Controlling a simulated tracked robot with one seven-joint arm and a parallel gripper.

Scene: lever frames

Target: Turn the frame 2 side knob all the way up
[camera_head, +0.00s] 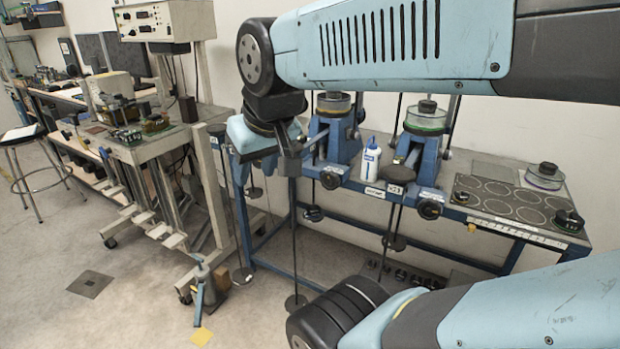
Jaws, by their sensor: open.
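Two blue lever frames stand on a blue bench, a left one (338,138) and a right one (428,160). Each carries a glass dish with a dark weight on top. A dark round knob (331,179) sits at the front of the left frame, and another (430,209) at the front of the right frame. I cannot read which frame is number 2, nor how far either knob is turned. My gripper (289,166) hangs fingers down, left of the left frame and partly in front of the bench's left end. It is open and appears empty. My arm hides some of the back.
A white bottle (370,158) stands between the frames. A panel with dark circles (510,203) and a dish (544,176) lie to the right. Rods with dark discs hang below the bench. A cluttered cart (150,150) stands left.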

